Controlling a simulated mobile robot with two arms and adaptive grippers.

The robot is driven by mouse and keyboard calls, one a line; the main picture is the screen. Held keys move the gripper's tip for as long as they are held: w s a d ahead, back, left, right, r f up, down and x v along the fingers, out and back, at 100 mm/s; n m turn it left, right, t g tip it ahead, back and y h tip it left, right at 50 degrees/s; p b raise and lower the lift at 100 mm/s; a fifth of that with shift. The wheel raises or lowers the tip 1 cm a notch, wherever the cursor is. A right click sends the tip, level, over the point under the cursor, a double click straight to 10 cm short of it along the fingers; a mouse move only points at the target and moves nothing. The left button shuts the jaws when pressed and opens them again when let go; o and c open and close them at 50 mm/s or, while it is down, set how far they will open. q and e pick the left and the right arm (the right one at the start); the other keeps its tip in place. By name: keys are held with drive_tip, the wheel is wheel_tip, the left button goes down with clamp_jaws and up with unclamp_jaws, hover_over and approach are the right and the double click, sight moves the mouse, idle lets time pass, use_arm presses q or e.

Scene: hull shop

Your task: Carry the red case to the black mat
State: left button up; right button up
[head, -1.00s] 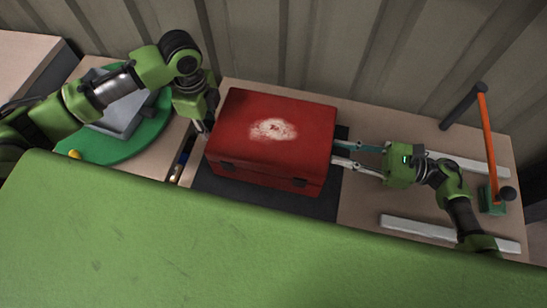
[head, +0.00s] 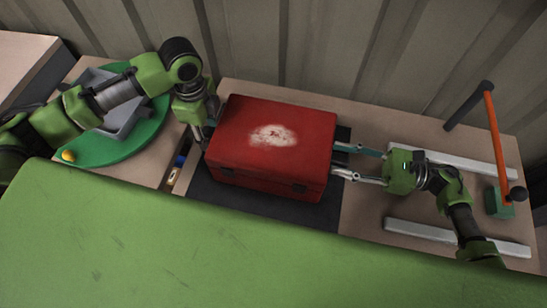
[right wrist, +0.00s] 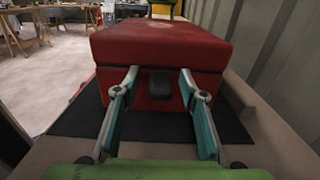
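The red case (head: 270,150), with a worn white emblem on its lid, sits over the black mat (head: 260,203). Mat shows in front of it and at its right; in the right wrist view the case (right wrist: 160,50) appears to rest flat on the mat (right wrist: 75,118). My right gripper (head: 336,161) is at the case's right end, its fingers spread on either side of a black handle (right wrist: 159,83) without closing on it. My left gripper (head: 207,133) is at the case's left end; its fingertips are partly hidden, so their opening is unclear.
A green round board (head: 125,148) with a grey tray (head: 125,120) is at left. A ribbed wall (head: 330,50) stands behind; a green surface (head: 200,250) fills the front.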

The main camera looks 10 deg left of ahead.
use_arm(q)
wheel_tip(320, 180, up, 12)
drive_tip(key=shift+f, duration=0.15)
use_arm(e)
drive_tip(key=shift+d, duration=0.15)
drive_tip(key=d, duration=1.1)
drive_tip(key=shift+d, duration=0.35)
